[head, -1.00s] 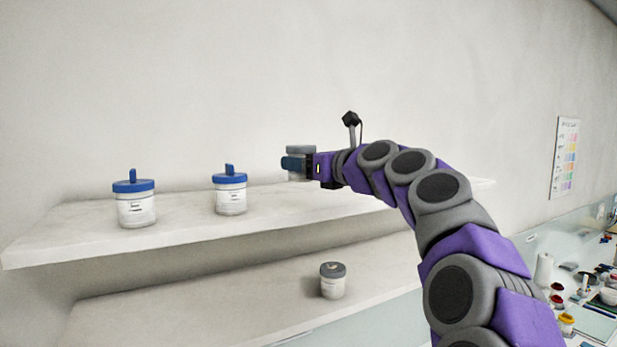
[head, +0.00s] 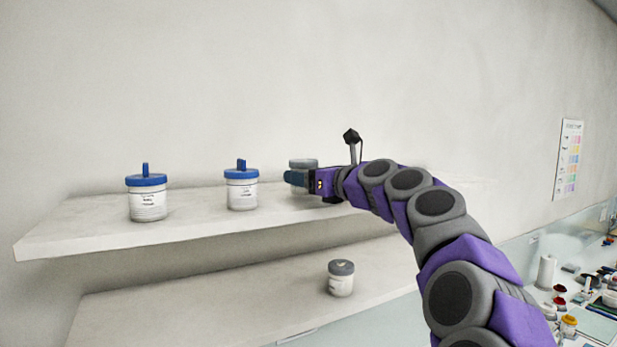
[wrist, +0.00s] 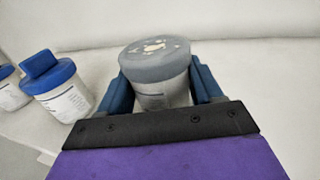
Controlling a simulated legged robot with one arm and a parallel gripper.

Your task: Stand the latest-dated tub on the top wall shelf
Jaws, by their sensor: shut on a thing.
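My gripper (head: 298,180) is shut on a white tub with a grey lid (head: 304,163), at the top wall shelf (head: 90,229). In the wrist view the grey-lidded tub (wrist: 155,68) is upright between the two blue fingers. Whether its base touches the shelf is hidden by the gripper. Two white tubs with blue lids stand to its left on the same shelf, one at the far left (head: 148,205) and one nearer (head: 242,193). Another grey-lidded tub (head: 341,281) stands on the lower shelf. The dates on the labels are too small to read.
The lower shelf (head: 220,300) is mostly bare. A colour chart (head: 568,160) hangs on the right wall. A cluttered counter with a white roll (head: 546,271) and small jars lies at the lower right. The top shelf's left end is clear.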

